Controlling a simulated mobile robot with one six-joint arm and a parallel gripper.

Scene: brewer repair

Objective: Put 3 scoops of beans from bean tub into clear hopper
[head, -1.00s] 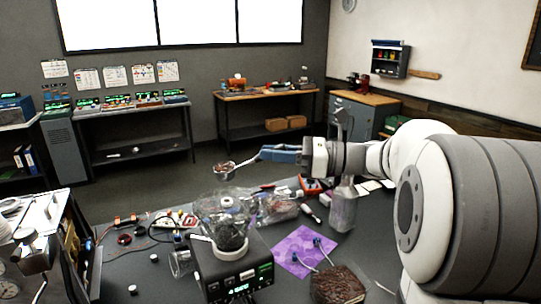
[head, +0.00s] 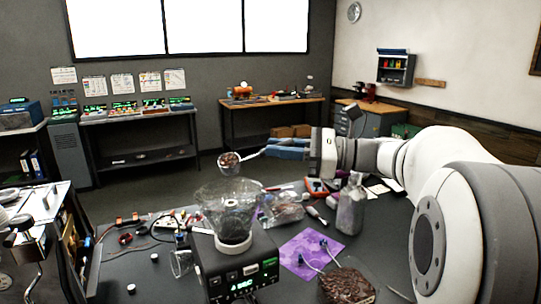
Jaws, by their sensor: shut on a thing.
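My gripper (head: 270,149), with blue fingers, is shut on the handle of a small scoop (head: 229,164). The scoop is heaped with brown beans and looks level. It appears just above and behind the rim of the clear hopper (head: 212,196) in the picture; I cannot tell whether it is directly over the opening. The hopper is a wide clear bowl on a dark brewer with green displays (head: 242,278), and dark contents show low in it. The bean tub (head: 372,272), clear and full of brown beans, stands at the lower right on the table.
A purple mat (head: 303,246) with dark-headed tools lies between brewer and tub. A clear glass (head: 181,262) is left of the brewer. Benches line the far wall.

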